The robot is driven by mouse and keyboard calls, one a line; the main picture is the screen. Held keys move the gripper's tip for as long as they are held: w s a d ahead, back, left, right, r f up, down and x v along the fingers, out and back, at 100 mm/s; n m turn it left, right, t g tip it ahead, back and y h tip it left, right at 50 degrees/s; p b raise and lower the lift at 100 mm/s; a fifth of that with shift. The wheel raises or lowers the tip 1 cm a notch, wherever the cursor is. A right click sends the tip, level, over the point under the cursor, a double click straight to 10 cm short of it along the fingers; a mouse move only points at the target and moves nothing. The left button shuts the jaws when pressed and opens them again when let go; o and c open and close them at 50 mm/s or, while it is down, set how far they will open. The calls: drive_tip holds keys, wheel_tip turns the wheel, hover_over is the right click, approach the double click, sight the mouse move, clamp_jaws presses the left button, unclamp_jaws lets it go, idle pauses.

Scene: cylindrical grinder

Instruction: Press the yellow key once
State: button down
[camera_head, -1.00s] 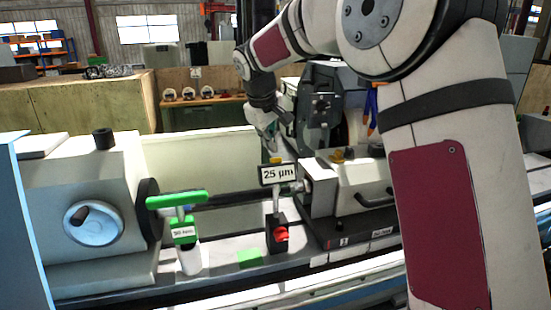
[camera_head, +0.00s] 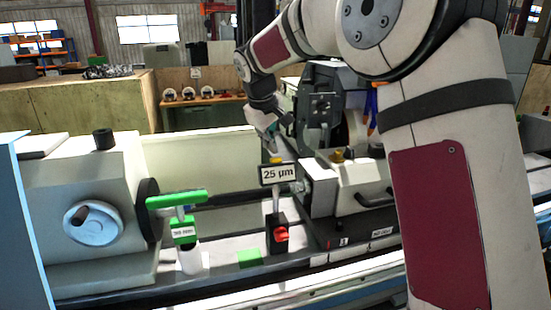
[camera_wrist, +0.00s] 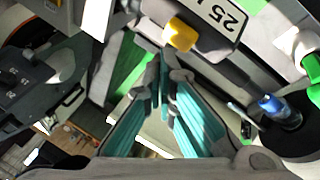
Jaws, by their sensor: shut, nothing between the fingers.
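The yellow key (camera_head: 277,160) sits on top of the black-framed "25 µm" display (camera_head: 279,175) in the head view. In the wrist view the yellow key (camera_wrist: 180,34) is near the top centre, on the edge of the display (camera_wrist: 215,30). My gripper (camera_head: 277,147) is shut and empty, with its tips just above the key in the head view. In the wrist view its teal fingers (camera_wrist: 165,68) meet a little below the key in the picture. A gap shows between tips and key there; I cannot tell how deep it is.
The grinding head (camera_head: 320,105) is close behind and right of my gripper. Another yellow part (camera_head: 338,156) is on the machine to the right.

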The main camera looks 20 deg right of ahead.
drive_tip(key=shift+s+f, duration=0.15)
drive_tip(key=shift+f, duration=0.1)
drive_tip(key=shift+s+f, duration=0.15)
drive_tip(key=shift+f, duration=0.3)
idle(0.7)
drive_tip(key=shift+r, duration=0.1)
drive_tip(key=shift+w+r, duration=0.3)
drive_tip(key=shift+r, duration=0.45)
drive_tip(key=shift+w+r+b, duration=0.3)
drive_tip(key=shift+r+b, duration=0.05)
drive_tip(key=shift+r, duration=0.4)
drive_tip(key=shift+w+r+b, duration=0.35)
drive_tip(key=shift+r, duration=0.45)
drive_tip(key=shift+w+r+b, duration=0.3)
drive_tip(key=shift+r+b, duration=0.05)
drive_tip(key=shift+r, duration=0.4)
